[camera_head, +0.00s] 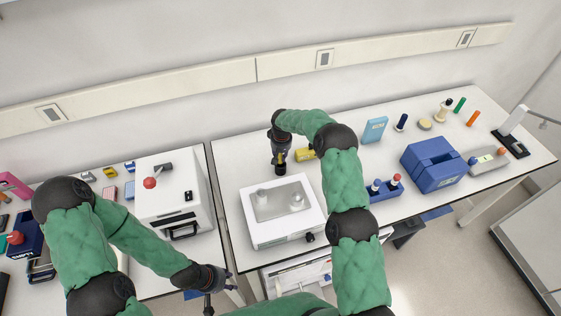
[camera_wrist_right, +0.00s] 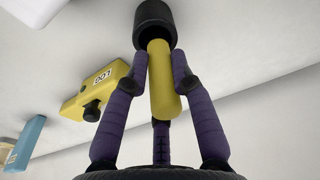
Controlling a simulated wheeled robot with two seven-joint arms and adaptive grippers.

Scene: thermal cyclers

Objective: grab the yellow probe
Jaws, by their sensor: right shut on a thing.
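The yellow probe (camera_wrist_right: 162,88) is a yellow cylinder with a black end, seen in the right wrist view between the purple fingers. My right gripper (camera_wrist_right: 160,72) is shut on it. In the head view my right gripper (camera_head: 280,168) points down behind the white device with the grey window, and the probe is mostly hidden by the fingers there. I cannot tell whether the probe touches the table. My left gripper (camera_head: 208,303) is low in the head view, near the gap between the tables, with no object visible in it. Its fingers are too small to judge.
A yellow labelled device (camera_head: 305,154) stands just right of my right gripper; it also shows in the wrist view (camera_wrist_right: 88,96). The white windowed device (camera_head: 268,234) is in front. A blue rack (camera_head: 386,194), a blue box (camera_head: 432,176) and small bottles stand further right.

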